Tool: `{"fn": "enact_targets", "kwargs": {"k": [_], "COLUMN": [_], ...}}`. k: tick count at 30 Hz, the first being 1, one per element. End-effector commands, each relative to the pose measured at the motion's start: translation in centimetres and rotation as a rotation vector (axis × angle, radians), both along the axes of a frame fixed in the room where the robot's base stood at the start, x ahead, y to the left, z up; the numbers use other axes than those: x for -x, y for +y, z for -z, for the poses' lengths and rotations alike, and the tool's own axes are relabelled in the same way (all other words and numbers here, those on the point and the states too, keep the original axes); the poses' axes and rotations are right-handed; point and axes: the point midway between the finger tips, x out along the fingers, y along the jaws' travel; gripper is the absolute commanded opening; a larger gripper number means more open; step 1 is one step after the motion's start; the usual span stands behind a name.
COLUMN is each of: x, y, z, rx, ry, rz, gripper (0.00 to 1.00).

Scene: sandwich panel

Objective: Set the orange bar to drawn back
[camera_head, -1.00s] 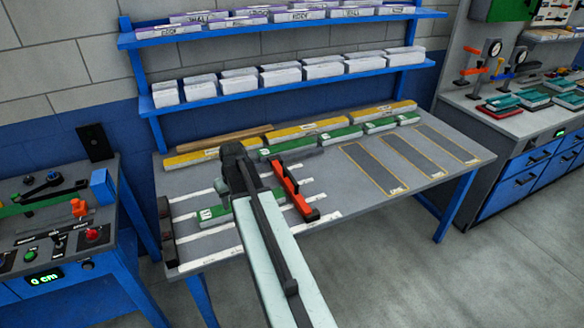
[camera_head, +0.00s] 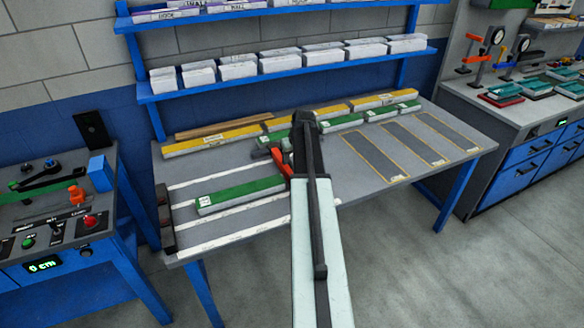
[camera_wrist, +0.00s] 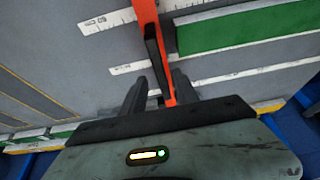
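The orange bar (camera_head: 281,166) lies across the white strips on the grey table in the head view, with its near part hidden behind my arm. In the wrist view the orange bar (camera_wrist: 147,14) runs down from the top edge, with a black handle (camera_wrist: 156,55) along it. My gripper (camera_wrist: 159,79) has its dark fingers apart, one on each side of the bar and handle. I see a small gap at the left finger; contact at the right finger is unclear. In the head view the fingertips are hidden behind my wrist.
A green-topped panel (camera_head: 240,195) lies on the white strips left of the bar. Yellow and green panels (camera_head: 212,140) line the table's back. Outlined grey areas (camera_head: 375,157) on the right are empty. A control console (camera_head: 45,235) stands left; shelves (camera_head: 290,62) hang above.

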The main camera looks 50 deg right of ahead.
Motion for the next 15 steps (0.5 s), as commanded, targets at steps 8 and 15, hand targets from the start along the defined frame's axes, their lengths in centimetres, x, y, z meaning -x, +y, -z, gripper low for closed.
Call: {"fn": "enact_targets", "kwargs": {"k": [8,15], "x": [-0.67,-0.65], "y": [-0.26,-0.25], "z": [1.71,1.64], "rx": [0.0,0.0], "ry": [0.0,0.0], "rz": [0.0,0.0], "gripper": [0.36,0.0]}}
